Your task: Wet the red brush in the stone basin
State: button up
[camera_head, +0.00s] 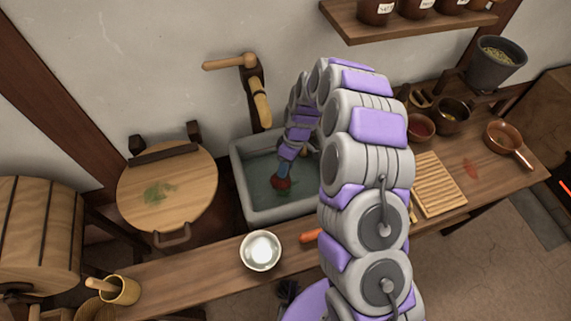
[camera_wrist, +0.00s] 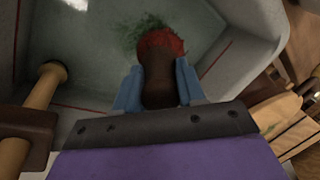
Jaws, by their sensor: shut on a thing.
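The stone basin (camera_head: 243,185) is a pale grey trough with water in it, set at the back of the wooden bench. My gripper (camera_head: 284,169) reaches down inside the basin with its blue fingers shut on the red brush. The red brush (camera_head: 281,183) points bristles down at the water; in the wrist view its brown handle (camera_wrist: 160,85) sits between my fingers (camera_wrist: 157,92), and its red bristles (camera_wrist: 163,43) point away from me. Green colour shows beside the bristles. I cannot tell how deep the bristles are in the water.
A wooden spout (camera_head: 258,100) hangs on the wall above the basin's back left. A round wooden lid (camera_head: 190,195) with a green smear stands left. A ridged board (camera_head: 437,185) and brown pan (camera_head: 508,142) lie right. A shelf (camera_head: 400,27) overhangs behind.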

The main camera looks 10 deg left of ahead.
dwell(0.4)
jog(key=shift+r+p, duration=1.6)
jog(key=shift+r, duration=4.65)
jog(key=shift+r+p, duration=0.65)
jog(key=shift+r, duration=1.4)
